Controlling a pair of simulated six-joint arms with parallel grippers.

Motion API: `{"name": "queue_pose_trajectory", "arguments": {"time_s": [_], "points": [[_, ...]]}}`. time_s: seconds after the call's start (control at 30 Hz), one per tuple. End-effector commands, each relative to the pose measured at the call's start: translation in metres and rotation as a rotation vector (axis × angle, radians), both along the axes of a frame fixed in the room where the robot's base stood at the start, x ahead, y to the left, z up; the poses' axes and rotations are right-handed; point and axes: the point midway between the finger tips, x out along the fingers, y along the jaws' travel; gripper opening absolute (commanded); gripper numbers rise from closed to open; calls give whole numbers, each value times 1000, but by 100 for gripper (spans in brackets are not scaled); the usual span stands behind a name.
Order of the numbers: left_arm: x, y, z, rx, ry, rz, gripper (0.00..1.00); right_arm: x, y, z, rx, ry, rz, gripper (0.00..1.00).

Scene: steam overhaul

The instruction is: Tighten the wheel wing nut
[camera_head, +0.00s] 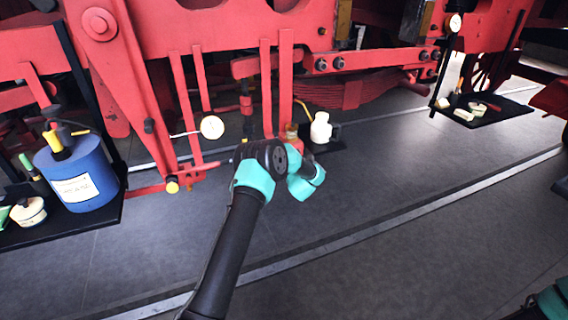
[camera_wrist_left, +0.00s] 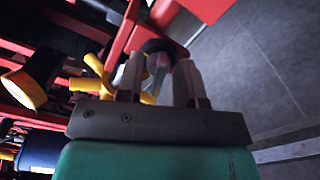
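In the left wrist view a yellow part with several prongs (camera_wrist_left: 92,84), which looks like the wing nut, is just beyond and left of my left gripper (camera_wrist_left: 159,68). One finger covers some of it, and a bit of yellow shows between the fingers. The two fingers stand apart, so the gripper is open. A grey, clear-looking piece with a dark round top also shows between them; I cannot tell whether anything touches. In the head view my left wrist hides the fingers and the nut in front of the red frame (camera_head: 283,88).
A blue drum (camera_head: 78,178) and a small white tub (camera_head: 28,211) stand on a dark mat at left. A white oil can (camera_head: 320,130) stands behind my wrist. A round gauge (camera_head: 212,127) hangs left of it. The grey floor in front is clear.

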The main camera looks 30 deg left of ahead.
Motion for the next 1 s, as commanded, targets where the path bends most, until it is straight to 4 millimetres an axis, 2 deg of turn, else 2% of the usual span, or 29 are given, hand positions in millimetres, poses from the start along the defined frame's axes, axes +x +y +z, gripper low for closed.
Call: {"name": "queue_pose_trajectory", "arguments": {"time_s": [0.23,0.6,1.0], "points": [[0,0,0,0,0,0,33,0,0,0,0,0,0,43],[0,0,0,0,0,0,0,0,0,0,0,0,0,43],[0,0,0,33,43,0,0,0,0,0,0,0,0,43]]}}
